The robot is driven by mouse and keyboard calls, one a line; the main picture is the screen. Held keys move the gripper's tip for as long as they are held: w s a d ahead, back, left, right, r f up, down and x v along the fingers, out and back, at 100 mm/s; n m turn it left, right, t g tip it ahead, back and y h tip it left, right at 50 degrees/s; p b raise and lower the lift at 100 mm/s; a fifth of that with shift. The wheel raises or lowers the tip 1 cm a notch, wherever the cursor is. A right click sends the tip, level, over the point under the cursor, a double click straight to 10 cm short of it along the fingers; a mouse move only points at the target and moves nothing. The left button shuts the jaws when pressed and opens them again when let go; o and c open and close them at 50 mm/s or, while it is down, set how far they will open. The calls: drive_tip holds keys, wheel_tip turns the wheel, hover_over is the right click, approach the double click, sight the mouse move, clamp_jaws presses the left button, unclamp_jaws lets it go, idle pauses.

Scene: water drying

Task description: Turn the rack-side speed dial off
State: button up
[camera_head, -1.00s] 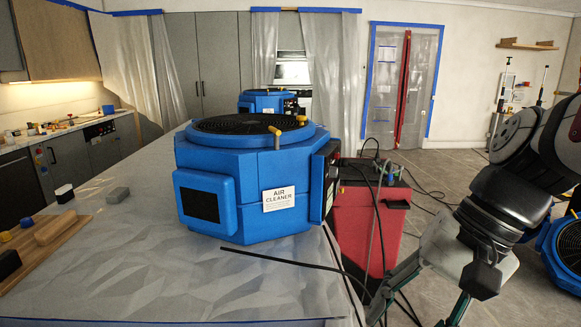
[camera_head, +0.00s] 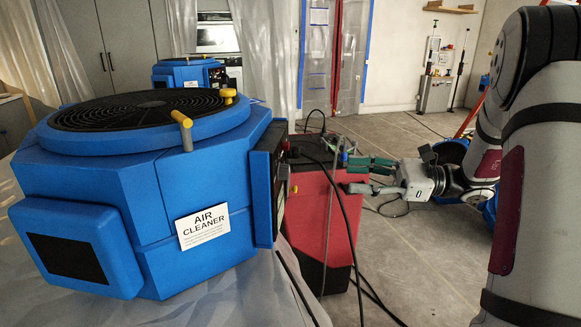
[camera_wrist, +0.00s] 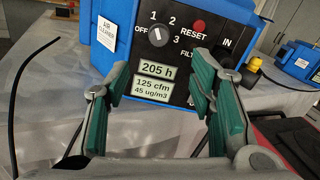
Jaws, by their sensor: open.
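A blue air cleaner (camera_head: 140,190) stands on a covered table, with its black control panel (camera_head: 264,195) edge-on in the head view. The wrist view shows the panel face (camera_wrist: 185,55) with a round grey speed dial (camera_wrist: 158,36) among the marks OFF, 1, 2 and 3. A light line on the dial looks tilted, but its exact setting is hard to tell. My gripper (camera_head: 352,175) is open and empty, right of the panel and apart from it. In the wrist view its green-padded fingers (camera_wrist: 160,72) stand apart below the dial.
A red RESET button (camera_wrist: 199,26) sits right of the dial. A red cabinet (camera_head: 322,215) with black cables stands below my gripper. A second blue air cleaner (camera_head: 185,73) is farther back. Open floor (camera_head: 420,250) lies at right.

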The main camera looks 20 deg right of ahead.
sight(289, 172)
drive_tip(key=x, duration=1.3)
drive_tip(key=shift+a+p, duration=0.35)
drive_tip(key=c, duration=1.2)
